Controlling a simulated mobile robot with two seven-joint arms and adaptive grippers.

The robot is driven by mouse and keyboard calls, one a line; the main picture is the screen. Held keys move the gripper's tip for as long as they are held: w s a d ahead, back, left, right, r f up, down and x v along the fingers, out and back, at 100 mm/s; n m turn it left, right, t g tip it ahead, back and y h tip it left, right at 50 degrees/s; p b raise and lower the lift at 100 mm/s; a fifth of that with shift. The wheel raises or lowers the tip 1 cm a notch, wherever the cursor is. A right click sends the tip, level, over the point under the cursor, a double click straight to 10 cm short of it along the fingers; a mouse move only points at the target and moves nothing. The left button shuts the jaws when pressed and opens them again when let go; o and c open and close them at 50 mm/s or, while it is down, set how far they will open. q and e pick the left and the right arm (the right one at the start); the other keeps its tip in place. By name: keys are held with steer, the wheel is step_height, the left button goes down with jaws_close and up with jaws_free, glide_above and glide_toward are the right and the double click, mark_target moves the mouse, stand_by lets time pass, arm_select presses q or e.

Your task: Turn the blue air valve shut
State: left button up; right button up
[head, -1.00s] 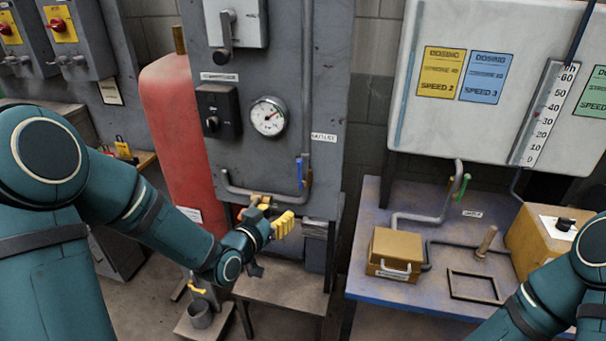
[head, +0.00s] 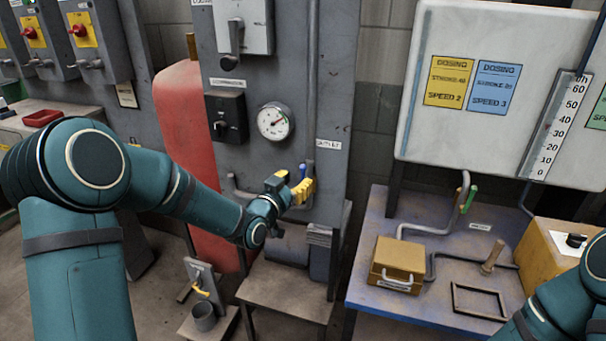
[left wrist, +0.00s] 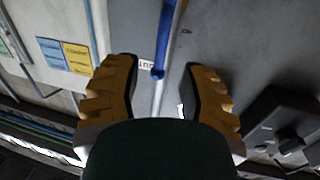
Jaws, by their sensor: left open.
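The blue air valve (head: 303,169) has a blue lever on the pipe of the grey panel, below and right of the round gauge. In the head view only its upper part shows above my yellow fingers. My left gripper (head: 300,187) is at the valve. In the left wrist view the blue lever (left wrist: 164,42) runs upright between my two open fingers (left wrist: 163,80), with a gap on each side. It looks untouched. The lever's pivot is hard to make out. My right gripper is out of view; only part of that arm shows at the lower right.
The pressure gauge (head: 275,122) and a black switch box (head: 227,117) sit on the panel above left. A red tank (head: 190,140) stands left. A blue table (head: 375,270) with a brown box (head: 397,264) is at the right, with a green-handled valve (head: 470,198) above.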

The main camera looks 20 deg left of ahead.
mark_target(302, 175)
arm_select(q)
steer(key=shift+x, duration=2.05)
jaws_close()
